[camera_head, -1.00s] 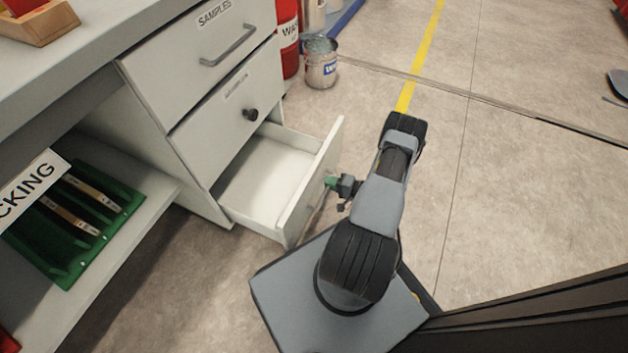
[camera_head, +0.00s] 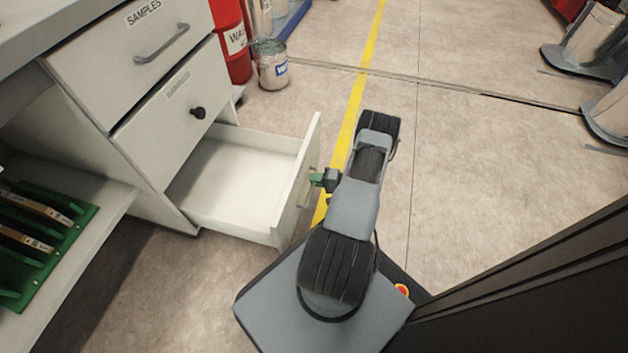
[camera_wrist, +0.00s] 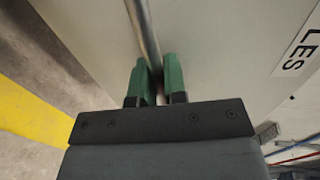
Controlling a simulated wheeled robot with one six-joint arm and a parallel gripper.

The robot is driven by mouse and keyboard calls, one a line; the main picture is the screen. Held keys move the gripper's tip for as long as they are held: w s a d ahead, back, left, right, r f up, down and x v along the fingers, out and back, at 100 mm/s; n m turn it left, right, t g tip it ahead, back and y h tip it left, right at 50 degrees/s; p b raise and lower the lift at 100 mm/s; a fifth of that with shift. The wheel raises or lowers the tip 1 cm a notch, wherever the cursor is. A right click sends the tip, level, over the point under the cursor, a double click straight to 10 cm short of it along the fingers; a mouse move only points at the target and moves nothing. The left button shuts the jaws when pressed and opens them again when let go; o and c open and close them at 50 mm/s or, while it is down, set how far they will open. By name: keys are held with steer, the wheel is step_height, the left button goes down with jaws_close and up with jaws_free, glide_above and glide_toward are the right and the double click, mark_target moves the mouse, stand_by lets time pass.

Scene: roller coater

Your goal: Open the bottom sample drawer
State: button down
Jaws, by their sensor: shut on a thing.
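The bottom sample drawer (camera_head: 240,185) stands pulled well out of the white cabinet, and its pale inside looks empty. Its front panel (camera_head: 299,190) faces my arm. My gripper (camera_head: 316,179) is at the outer face of that panel. In the wrist view the green fingers of my gripper (camera_wrist: 156,80) are shut on the metal bar handle (camera_wrist: 144,28). Part of a label reading "LES" (camera_wrist: 297,50) shows on the drawer front. The handle is mostly hidden in the head view.
Above are a middle drawer with a black knob (camera_head: 198,113) and a top drawer with a bar handle (camera_head: 161,43), both closed. A dark panel (camera_head: 530,260) rises at right.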

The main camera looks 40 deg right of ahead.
steer(key=c, duration=1.2)
jaws_free()
steer(key=p+v, duration=0.3)
steer(key=v, duration=1.1)
steer(key=w+a+r+n+g+p, duration=0.2)
steer(key=w+a+r+g+p, duration=0.25)
steer(key=r, duration=0.75)
steer(key=w+a+r+n+g+p, duration=0.2)
steer(key=w+a+r+g+p, duration=0.3)
steer(key=r, duration=0.7)
steer(key=w+a+r+n+g+p, duration=0.25)
steer(key=r+p, duration=0.45)
steer(key=r, duration=0.6)
steer(key=s+a+r+n+h+p, duration=0.1)
steer(key=a+r+p, duration=0.5)
steer(key=r, duration=0.6)
steer(key=s+a+r+n+t+h+p, duration=0.1)
steer(key=s+a+r+h+p, duration=0.3)
steer(key=r, duration=0.9)
steer(key=s+a+r+n+t+h+p, duration=0.1)
steer(key=s+a+r+n+h+p, duration=0.2)
steer(key=a+r+p, duration=0.7)
steer(key=shift+s+a+r, duration=0.1)
steer(key=shift+a+r, duration=0.2)
steer(key=shift+r, duration=0.3)
steer(key=shift+s+a+r, duration=0.1)
steer(key=shift+a+r, duration=0.2)
steer(key=shift+r, duration=0.3)
